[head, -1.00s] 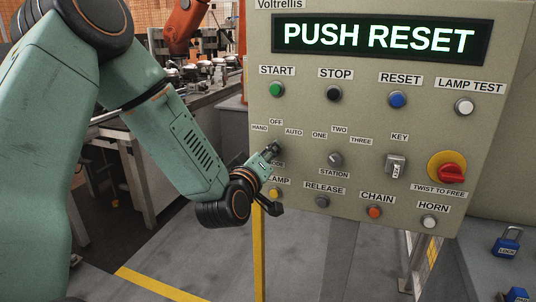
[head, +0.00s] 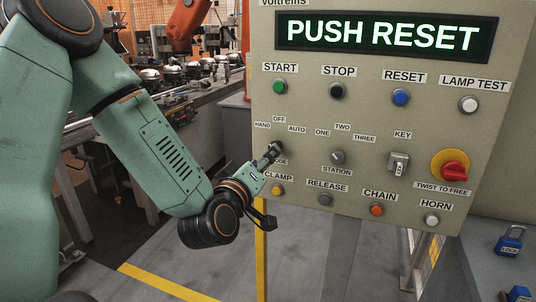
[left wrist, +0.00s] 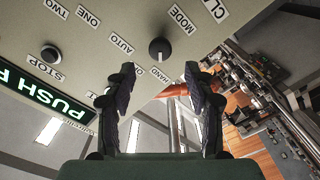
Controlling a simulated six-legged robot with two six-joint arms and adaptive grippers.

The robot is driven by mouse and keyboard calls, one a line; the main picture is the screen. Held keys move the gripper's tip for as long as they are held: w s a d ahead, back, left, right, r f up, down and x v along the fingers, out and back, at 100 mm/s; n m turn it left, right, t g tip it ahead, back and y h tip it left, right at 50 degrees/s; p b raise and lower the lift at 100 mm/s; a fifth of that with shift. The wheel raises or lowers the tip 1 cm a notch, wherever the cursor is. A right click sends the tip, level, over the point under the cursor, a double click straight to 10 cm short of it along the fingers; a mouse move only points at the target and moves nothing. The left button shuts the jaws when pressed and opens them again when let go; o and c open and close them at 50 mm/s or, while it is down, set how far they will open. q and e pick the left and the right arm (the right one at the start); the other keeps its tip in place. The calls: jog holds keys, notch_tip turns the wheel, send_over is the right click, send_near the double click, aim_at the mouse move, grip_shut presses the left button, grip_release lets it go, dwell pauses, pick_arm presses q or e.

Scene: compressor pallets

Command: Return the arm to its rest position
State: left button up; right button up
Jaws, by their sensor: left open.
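My left arm comes in from the left in the head view, its elbow bent. My left gripper (head: 271,153) is in front of the lower left of the control panel (head: 310,215), over the mode knob area, and hides part of the MODE label. In the left wrist view the two dark fingers of this gripper (left wrist: 161,82) stand apart with nothing between them. The black mode knob (left wrist: 160,50) shows beyond the fingertips, apart from them. My right gripper is not in view.
The panel display (head: 382,36) reads PUSH RESET. A red twist knob (head: 454,171) is at the panel's right. A yellow post (head: 261,250) stands below the panel. A conveyor bench (head: 185,105) lies behind my arm. Blue padlocks (head: 509,242) lie at lower right.

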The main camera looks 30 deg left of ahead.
pick_arm(q)
jog(key=shift+v, duration=0.9)
jog(key=s+d+f+m+g+h, duration=0.2)
jog(key=s+d+f+g, duration=0.1)
jog(key=f, duration=0.5)
jog(key=s+d+f+m+g+h, duration=0.1)
jog(key=s+d+f+m+g, duration=0.2)
jog(key=f, duration=0.4)
jog(key=s+d+f+m+g+h, duration=0.2)
jog(key=s+d+f+g, duration=0.15)
jog(key=f, duration=0.45)
jog(key=s+d+f+m+g, duration=0.1)
jog(key=s+f+m+g, duration=0.1)
jog(key=s+f+g, duration=0.2)
jog(key=s+d+f+m+g+y, duration=0.1)
jog(key=s+f+g, duration=0.3)
jog(key=s+f, duration=0.6)
jog(key=s+m, duration=0.1)
jog(key=s, duration=0.7)
jog(key=shift+s, duration=0.2)
